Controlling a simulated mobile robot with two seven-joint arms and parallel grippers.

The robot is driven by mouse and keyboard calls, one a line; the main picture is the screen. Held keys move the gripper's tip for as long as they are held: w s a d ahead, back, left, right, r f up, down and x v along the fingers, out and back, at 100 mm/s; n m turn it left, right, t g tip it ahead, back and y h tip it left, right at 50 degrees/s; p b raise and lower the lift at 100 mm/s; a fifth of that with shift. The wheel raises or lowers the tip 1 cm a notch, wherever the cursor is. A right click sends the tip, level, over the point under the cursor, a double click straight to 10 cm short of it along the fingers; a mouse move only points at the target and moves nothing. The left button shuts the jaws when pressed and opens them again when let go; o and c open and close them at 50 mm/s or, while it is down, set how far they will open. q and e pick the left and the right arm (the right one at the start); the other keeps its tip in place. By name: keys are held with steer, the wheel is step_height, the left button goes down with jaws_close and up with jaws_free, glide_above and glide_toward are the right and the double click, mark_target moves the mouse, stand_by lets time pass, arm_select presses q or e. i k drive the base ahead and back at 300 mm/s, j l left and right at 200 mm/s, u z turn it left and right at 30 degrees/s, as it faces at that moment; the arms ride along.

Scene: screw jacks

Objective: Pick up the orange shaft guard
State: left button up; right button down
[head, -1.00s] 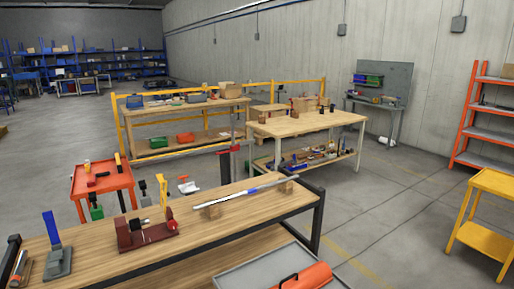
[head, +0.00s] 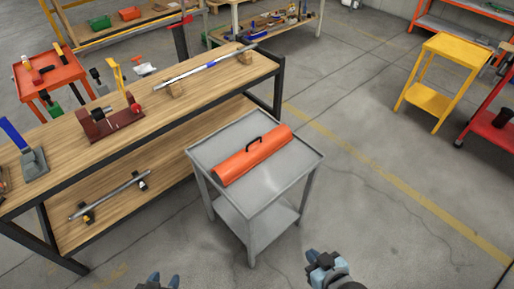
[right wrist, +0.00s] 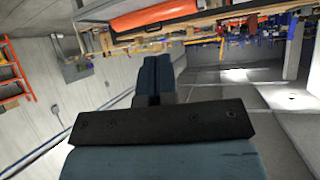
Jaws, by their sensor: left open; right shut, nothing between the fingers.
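The orange shaft guard (head: 251,154) is a long, rounded cover with a black handle on top. It lies diagonally on the grey cart (head: 296,178) in the head view. It also shows in the right wrist view (right wrist: 150,16) at the top edge. My left gripper (head: 163,281) is at the bottom edge of the head view, in front of the cart and apart from it, open and only partly visible. My right gripper (head: 322,262) is in front of the cart to the right, shut and empty. Its closed fingers (right wrist: 152,80) show in the right wrist view.
A wooden workbench (head: 140,132) stands left of the cart, with a red fixture (head: 110,122) and a long shaft (head: 205,67) on it. A yellow cart (head: 440,75) and a red cart (head: 495,125) stand at the right. The floor between is clear.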

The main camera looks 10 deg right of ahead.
mark_target(258, 150)
steer(key=i+j+z, duration=0.2)
steer(key=i+j, duration=0.2)
steer(key=i+j+z, duration=0.15)
steer(key=i+j, duration=0.2)
steer(key=j, duration=0.2)
